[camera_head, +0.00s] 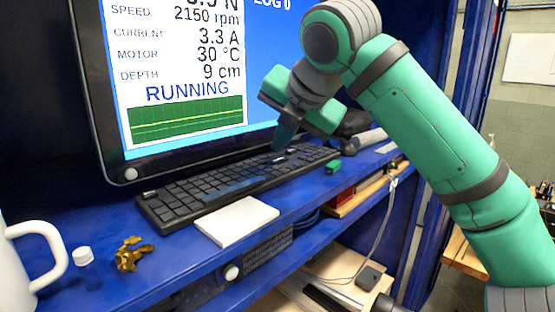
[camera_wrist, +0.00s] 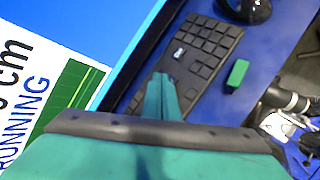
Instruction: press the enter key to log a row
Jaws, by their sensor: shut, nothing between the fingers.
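A black keyboard (camera_head: 215,188) lies on the blue shelf in front of the monitor. Its right end also shows in the wrist view (camera_wrist: 205,50). One key near the right part of the keyboard has a light marking (camera_head: 280,159), which shows in the wrist view (camera_wrist: 179,53) just beyond the fingertips. My gripper (camera_head: 277,148) is shut and empty, pointing down over the right part of the keyboard. In the wrist view my gripper (camera_wrist: 160,78) has its tips over the keys. I cannot tell whether they touch. The monitor (camera_head: 180,80) reads RUNNING, with "LOG 0" partly cut off at the top.
A green block (camera_head: 333,166) lies right of the keyboard. A white pad (camera_head: 237,221) sits at its front edge. A brass propeller (camera_head: 131,253), a small white cap (camera_head: 84,256) and a white mug (camera_head: 25,250) stand at left. A black mouse-like object (camera_wrist: 248,10) lies beyond the keyboard.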

